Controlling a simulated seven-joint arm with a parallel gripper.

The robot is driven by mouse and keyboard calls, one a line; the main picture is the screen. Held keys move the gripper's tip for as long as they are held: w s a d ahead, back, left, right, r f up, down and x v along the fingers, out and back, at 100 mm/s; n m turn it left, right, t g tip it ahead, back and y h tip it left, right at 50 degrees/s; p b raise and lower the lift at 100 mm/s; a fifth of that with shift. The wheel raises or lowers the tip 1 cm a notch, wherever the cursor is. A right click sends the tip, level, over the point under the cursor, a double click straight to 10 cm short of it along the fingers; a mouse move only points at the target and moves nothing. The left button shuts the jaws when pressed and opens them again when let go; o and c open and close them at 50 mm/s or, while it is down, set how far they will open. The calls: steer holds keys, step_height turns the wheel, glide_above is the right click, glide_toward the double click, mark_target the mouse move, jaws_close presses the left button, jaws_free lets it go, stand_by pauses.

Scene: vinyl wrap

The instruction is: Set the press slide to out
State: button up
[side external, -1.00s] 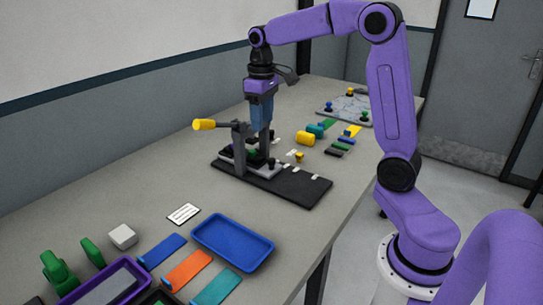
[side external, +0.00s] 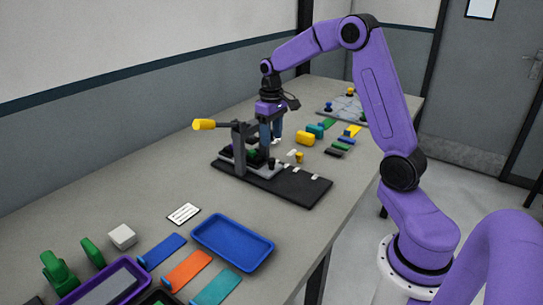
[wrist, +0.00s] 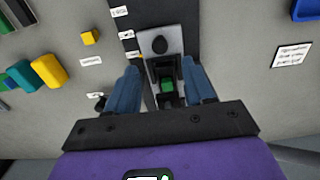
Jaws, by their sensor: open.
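The press (side external: 239,140) stands on a dark base plate with a yellow-ended lever (side external: 204,124) pointing left. Its grey slide (side external: 263,170) lies low in the press and has a black knob (side external: 271,163) at its near right end. In the wrist view the slide (wrist: 151,72) shows with its knob (wrist: 159,45) and a green piece (wrist: 167,87) on it. My gripper (side external: 271,141) is open and empty, pointing down close by the press. In the wrist view its blue fingers (wrist: 160,66) stand on either side of the slide. Contact cannot be told.
The dark base (side external: 290,185) extends right with white labels. Yellow and teal cylinders (side external: 305,138) and coloured strips lie behind it. A blue tray (side external: 232,241), coloured strips and a white block (side external: 122,236) are at the front. The table left of the press is clear.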

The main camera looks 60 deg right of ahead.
mark_target(272, 159)
step_height(272, 159, down, 8)
steer(key=shift+r, duration=0.1)
stand_by(0.4)
jaws_close()
